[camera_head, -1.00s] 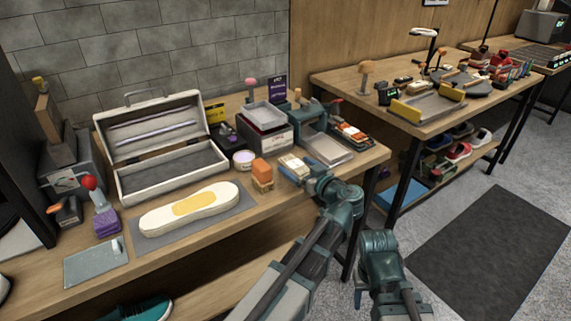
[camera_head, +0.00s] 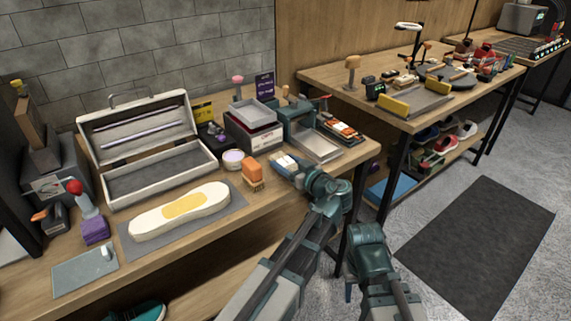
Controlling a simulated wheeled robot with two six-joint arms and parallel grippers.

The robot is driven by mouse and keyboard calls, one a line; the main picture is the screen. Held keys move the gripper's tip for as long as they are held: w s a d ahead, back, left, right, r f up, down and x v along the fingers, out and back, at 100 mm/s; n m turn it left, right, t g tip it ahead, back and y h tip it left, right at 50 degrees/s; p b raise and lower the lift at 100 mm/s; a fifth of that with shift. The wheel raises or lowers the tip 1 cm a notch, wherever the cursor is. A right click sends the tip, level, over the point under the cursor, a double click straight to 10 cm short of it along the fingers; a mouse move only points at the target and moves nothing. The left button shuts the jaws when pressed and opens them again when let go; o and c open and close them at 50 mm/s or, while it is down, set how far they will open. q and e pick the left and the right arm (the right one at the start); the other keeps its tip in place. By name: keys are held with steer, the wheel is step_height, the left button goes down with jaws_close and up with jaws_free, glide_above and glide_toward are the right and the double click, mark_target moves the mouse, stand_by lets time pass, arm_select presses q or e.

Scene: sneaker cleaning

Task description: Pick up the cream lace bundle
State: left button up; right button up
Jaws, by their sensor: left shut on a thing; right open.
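The cream lace bundle (camera_head: 285,160) is near the right end of the wooden workbench, a small pale block mostly covered by my gripper. My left gripper (camera_head: 288,168) is shut on it. Whether the bundle is clear of the bench top cannot be told from this angle. My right gripper (camera_head: 348,291) hangs low in front of the bench, open and apart from everything; its fingers are mostly hidden behind its own wrist.
An orange brush (camera_head: 252,172) and a round white tub (camera_head: 233,160) stand left of the bundle. A grey tray (camera_head: 318,148) lies behind it. An open toolbox (camera_head: 158,182) and a cream sole shape (camera_head: 165,217) on a grey mat are further left. A second bench (camera_head: 330,80) stands right.

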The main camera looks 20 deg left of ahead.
arm_select(q)
step_height(320, 180, up, 21)
steer(key=p, duration=2.1)
steer(key=b, duration=1.1)
glide_above(286, 161)
step_height(286, 161, down, 11)
steer(key=shift+f, duration=0.1)
step_height(286, 161, down, 9)
steer(key=b, duration=0.9)
steer(key=shift+f+b, duration=0.2)
steer(key=shift+b, duration=0.1)
steer(key=shift+f, duration=0.15)
steer(key=shift+f+b, duration=0.15)
steer(key=shift+b, duration=0.15)
steer(key=o, duration=1.3)
